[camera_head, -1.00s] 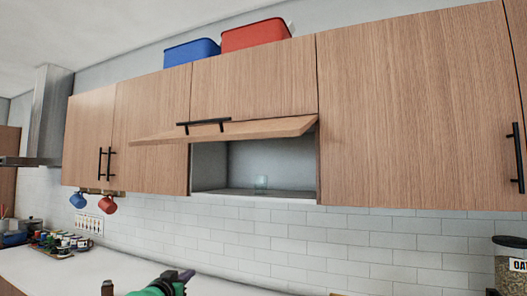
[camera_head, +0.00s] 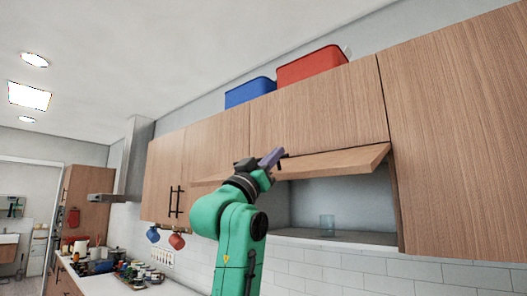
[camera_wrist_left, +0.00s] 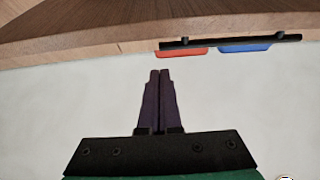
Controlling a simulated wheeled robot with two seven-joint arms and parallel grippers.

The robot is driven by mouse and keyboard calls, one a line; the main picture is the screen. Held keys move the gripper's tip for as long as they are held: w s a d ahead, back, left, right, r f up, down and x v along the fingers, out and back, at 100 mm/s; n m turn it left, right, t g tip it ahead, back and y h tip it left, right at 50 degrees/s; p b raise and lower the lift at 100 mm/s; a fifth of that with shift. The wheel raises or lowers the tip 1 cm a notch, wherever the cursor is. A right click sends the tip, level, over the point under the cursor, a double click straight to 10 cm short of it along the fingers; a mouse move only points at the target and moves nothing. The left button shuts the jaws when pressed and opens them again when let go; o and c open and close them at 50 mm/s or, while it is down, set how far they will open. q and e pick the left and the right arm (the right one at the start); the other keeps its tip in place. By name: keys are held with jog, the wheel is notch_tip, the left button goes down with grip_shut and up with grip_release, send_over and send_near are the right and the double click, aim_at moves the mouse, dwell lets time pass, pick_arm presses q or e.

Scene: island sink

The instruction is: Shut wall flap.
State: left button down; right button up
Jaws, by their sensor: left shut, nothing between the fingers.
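The wall flap (camera_head: 335,163) is a wooden panel hinged at its top, standing out open from the cupboard. Below it the cupboard opening (camera_head: 355,205) shows, with a small clear glass inside. My left gripper (camera_head: 272,157) is shut and empty, in front of the flap and over its left part in the head view. In the left wrist view the shut fingers (camera_wrist_left: 160,75) point toward the flap (camera_wrist_left: 100,30) and its black handle bar (camera_wrist_left: 230,42). The fingertips look apart from the flap. In the head view, my arm hides the handle. My right gripper is not in view.
Blue (camera_head: 250,92) and red (camera_head: 312,65) bins stand on top of the cupboards. Closed cupboard doors flank the flap. A range hood (camera_head: 128,170) is at the left. Mugs (camera_head: 177,241) hang below the cupboards, above a counter holding jars.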

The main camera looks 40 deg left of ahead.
aim_at(278, 173)
pick_arm(q)
jog(key=f, duration=0.2)
jog(key=w+f, duration=0.1)
jog(key=f, duration=0.1)
jog(key=shift+a, duration=0.15)
